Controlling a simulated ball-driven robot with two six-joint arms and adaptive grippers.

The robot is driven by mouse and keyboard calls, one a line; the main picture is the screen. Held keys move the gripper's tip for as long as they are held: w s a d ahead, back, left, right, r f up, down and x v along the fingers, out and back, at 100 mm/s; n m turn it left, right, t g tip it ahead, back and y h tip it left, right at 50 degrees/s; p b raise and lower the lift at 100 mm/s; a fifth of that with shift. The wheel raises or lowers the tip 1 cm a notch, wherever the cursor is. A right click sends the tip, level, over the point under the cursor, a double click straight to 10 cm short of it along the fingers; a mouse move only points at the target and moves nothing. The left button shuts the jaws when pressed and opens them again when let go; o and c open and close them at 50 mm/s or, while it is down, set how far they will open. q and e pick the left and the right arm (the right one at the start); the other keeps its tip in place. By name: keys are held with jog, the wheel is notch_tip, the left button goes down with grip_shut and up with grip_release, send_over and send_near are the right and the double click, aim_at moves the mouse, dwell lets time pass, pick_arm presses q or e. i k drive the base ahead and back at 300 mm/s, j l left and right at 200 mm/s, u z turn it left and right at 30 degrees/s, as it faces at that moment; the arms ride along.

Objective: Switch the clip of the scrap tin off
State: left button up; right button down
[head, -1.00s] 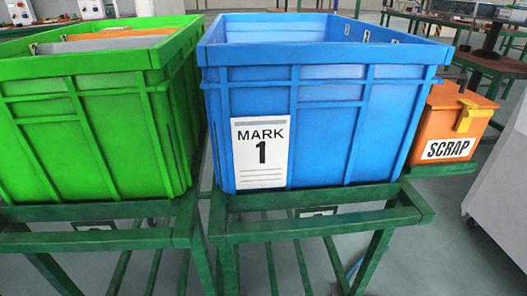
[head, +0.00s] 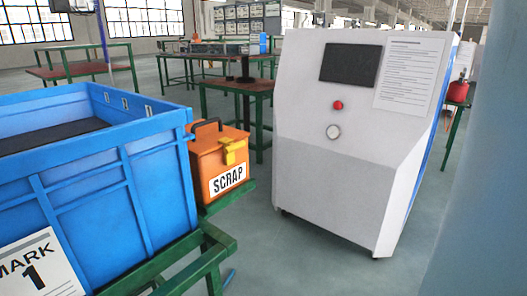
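The orange scrap tin (head: 207,168) stands on a green stand, just right of the blue crate. It has a white label reading SCRAP and a dark handle on top. Its yellow clip (head: 234,151) sits on the front, at the upper edge under the lid. The lid looks closed. I cannot tell from here whether the clip is latched. Neither of my grippers is in the head view.
The blue MARK 1 crate (head: 140,180) stands close against the tin's left side. A white cabinet (head: 335,150) with a screen and red button stands to the right. Open floor (head: 255,240) lies between the tin's stand and the cabinet. Green tables are behind.

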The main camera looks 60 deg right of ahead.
aim_at(229, 147)
jog(key=z, duration=1.55)
jog(key=i+l+u, duration=0.15)
jog(key=l, duration=0.3)
jog(key=i+l+u, duration=0.15)
jog(key=l, duration=0.3)
jog(key=i+l+u, duration=0.15)
jog(key=l, duration=0.3)
jog(key=i+l+u, duration=0.1)
jog(key=l, duration=0.4)
jog(key=i+l+u, duration=0.15)
jog(key=l, duration=0.35)
jog(key=i+l+u, duration=0.15)
jog(key=l, duration=0.4)
